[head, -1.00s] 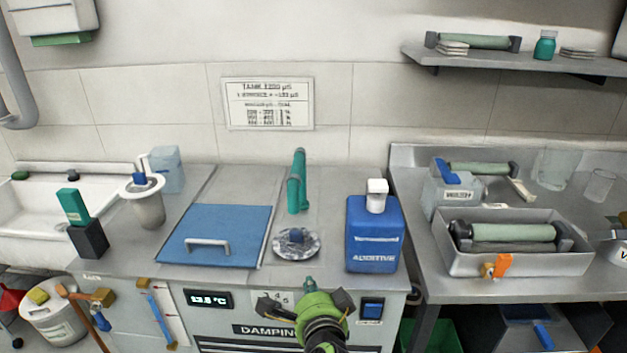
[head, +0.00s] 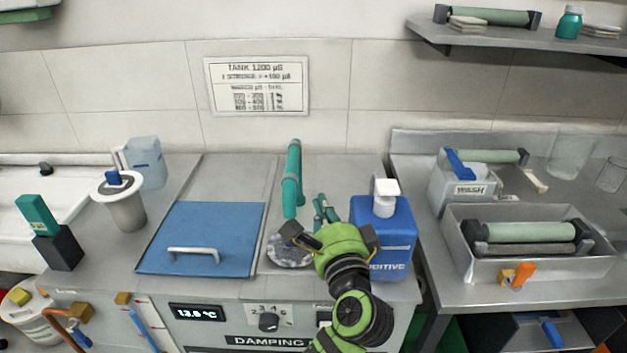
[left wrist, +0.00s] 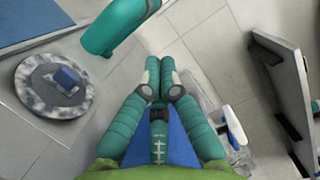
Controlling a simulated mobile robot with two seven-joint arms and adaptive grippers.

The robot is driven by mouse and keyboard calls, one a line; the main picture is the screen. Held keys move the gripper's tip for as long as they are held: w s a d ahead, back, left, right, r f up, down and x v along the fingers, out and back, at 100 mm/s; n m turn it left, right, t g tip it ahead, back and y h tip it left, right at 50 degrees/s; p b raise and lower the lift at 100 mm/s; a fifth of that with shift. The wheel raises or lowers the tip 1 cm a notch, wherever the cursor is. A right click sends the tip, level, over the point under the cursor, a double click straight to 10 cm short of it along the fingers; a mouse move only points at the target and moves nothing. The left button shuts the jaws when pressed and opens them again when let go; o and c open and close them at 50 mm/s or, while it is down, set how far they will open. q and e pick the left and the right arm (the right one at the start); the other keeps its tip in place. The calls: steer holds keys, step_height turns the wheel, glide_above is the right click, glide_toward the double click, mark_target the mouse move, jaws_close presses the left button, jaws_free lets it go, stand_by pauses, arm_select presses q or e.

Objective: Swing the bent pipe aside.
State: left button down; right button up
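The bent pipe (head: 291,185) is a teal upright tube with a bend, standing at the back of the grey bench top. In the left wrist view it shows at the top left (left wrist: 112,28). My left gripper (head: 321,207), green with teal segmented fingers, is just right of the pipe in the head view, apart from it. In the left wrist view its fingertips (left wrist: 160,68) are together with nothing seen between them. My right gripper is not in view.
A blue additive bottle (head: 371,222) with a white pump stands close behind and right of my left arm. A round speckled plate with a blue knob (left wrist: 54,84) lies near the pipe, partly hidden by the gripper. A blue lid (head: 203,228) with a handle is on the left.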

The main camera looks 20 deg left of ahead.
mark_target(293, 174)
arm_select(q)
steer(key=p+x, duration=0.2)
steer(key=x, duration=0.8)
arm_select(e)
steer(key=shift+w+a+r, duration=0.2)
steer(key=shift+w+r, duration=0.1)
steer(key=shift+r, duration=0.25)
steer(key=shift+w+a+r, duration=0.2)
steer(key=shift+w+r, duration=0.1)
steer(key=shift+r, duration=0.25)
arm_select(q)
steer(key=shift+a, duration=0.1)
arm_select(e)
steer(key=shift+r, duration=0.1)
